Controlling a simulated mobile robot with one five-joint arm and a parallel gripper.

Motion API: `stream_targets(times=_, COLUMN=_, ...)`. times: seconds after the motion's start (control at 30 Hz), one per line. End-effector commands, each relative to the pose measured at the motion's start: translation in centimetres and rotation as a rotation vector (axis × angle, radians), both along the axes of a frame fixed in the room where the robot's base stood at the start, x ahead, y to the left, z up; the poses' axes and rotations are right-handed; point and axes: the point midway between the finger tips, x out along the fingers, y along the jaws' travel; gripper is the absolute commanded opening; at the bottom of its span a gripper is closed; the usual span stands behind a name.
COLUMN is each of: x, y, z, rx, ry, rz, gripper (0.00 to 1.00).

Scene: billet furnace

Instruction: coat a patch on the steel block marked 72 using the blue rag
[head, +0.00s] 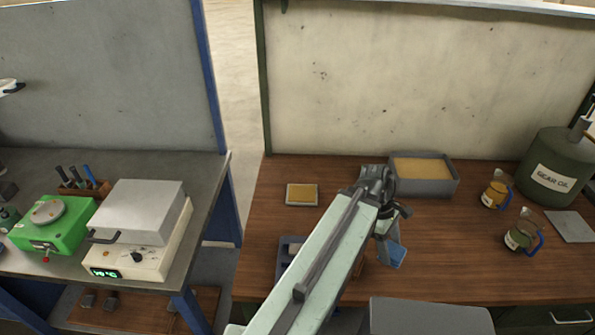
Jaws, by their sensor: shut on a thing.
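My arm reaches out over the brown wooden bench, and my gripper (388,234) points down at its far end. The gripper is shut on the blue rag (392,257), which hangs below the jaws above the bench. The arm hides much of the jaws and part of the bench behind them. I cannot make out a steel block marked 72. Small dark blocks (111,302) lie on a low wooden surface under the left bench, too small to read any mark.
The wooden bench (470,270) holds a small tan pad (302,194), a grey tray with tan filling (424,174), two jugs (496,190) and a gear oil can (555,170). A partly hidden compartmented tray (288,252) stands beside my arm. The left bench bears a furnace (140,235).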

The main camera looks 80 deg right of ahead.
Motion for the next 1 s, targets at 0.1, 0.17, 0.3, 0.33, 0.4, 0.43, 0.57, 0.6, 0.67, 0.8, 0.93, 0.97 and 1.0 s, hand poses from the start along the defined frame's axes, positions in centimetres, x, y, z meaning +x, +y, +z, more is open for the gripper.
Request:
stream_targets(times=0.1, x=2.6, y=-4.4, z=0.6, rx=-0.003, ry=-0.004, rz=0.126, gripper=0.29)
stream_targets(times=0.17, x=4.5, y=-6.9, z=0.9, rx=-0.006, ry=-0.005, rz=0.207, gripper=0.29)
stream_targets(times=0.3, x=10.2, y=-13.0, z=1.7, rx=-0.01, ry=-0.007, rz=0.416, gripper=0.29)
stream_targets(times=0.33, x=11.6, y=-14.3, z=1.8, rx=-0.009, ry=-0.007, rz=0.465, gripper=0.29)
stream_targets(times=0.4, x=15.3, y=-17.3, z=2.2, rx=-0.012, ry=-0.008, rz=0.58, gripper=0.29)
stream_targets(times=0.43, x=17.0, y=-18.5, z=2.4, rx=-0.012, ry=-0.008, rz=0.628, gripper=0.29)
stream_targets(times=0.57, x=23.7, y=-22.4, z=3.0, rx=-0.013, ry=-0.004, rz=0.813, gripper=0.29)
stream_targets(times=0.6, x=25.5, y=-23.2, z=3.1, rx=-0.014, ry=-0.003, rz=0.857, gripper=0.29)
stream_targets(times=0.67, x=27.6, y=-24.2, z=3.3, rx=-0.015, ry=-0.001, rz=0.913, gripper=0.29)
stream_targets(times=0.8, x=30.6, y=-25.3, z=3.4, rx=-0.016, ry=0.001, rz=0.986, gripper=0.29)
stream_targets(times=0.93, x=31.2, y=-25.4, z=3.4, rx=-0.016, ry=0.002, rz=1.003, gripper=0.29)
stream_targets(times=0.97, x=31.2, y=-25.4, z=3.4, rx=-0.016, ry=0.002, rz=1.003, gripper=0.29)
stream_targets(times=1.0, x=31.2, y=-25.4, z=3.4, rx=-0.016, ry=0.002, rz=1.002, gripper=0.29)
